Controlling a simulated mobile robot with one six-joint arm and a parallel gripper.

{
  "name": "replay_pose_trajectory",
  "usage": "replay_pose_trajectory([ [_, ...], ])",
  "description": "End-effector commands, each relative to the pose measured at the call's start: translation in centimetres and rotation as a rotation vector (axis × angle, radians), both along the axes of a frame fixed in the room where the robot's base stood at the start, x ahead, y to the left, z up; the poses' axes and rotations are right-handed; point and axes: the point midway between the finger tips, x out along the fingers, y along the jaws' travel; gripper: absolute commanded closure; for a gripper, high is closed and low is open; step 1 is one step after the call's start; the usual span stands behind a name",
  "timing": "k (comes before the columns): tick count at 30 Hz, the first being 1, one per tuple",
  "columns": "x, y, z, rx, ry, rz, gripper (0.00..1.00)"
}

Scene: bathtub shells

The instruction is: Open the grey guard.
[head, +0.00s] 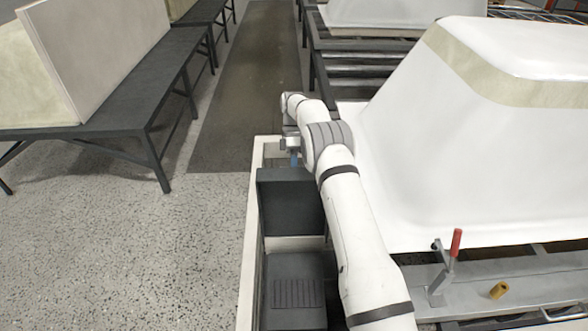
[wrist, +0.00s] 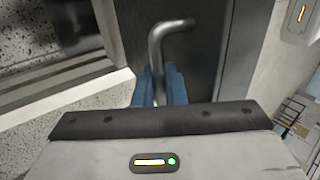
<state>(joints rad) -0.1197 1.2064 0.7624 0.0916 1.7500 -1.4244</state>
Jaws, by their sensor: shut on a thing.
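The grey guard (wrist: 208,70) shows in the wrist view as a flat dark grey panel with a bent metal handle (wrist: 168,32). My gripper (wrist: 159,84) has its two blue fingers on either side of the handle's lower bar and is shut on it. The handle's lower end is hidden between the fingers and behind the gripper body. In the head view my gripper (head: 294,158) is at the top end of a dark grey boxy unit (head: 290,205), and the handle is too small or hidden to make out there.
A large white tub shell (head: 400,150) stands close on the right of my arm. A bench with a red-handled clamp (head: 455,245) is at lower right. A dark table (head: 120,95) with pale panels is at left. The speckled floor (head: 120,250) and dark walkway (head: 250,80) are clear.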

Motion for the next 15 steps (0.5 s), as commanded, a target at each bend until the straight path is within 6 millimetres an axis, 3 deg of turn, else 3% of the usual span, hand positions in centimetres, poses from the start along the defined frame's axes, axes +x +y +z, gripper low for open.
replay_pose_trajectory([
  [5,-0.19,-0.10,-0.55,-0.003,0.007,0.002,1.00],
  [6,-0.19,-0.10,-0.55,-0.003,0.008,0.002,0.89],
  [15,-0.14,0.03,-0.23,-0.003,0.005,0.003,0.67],
])
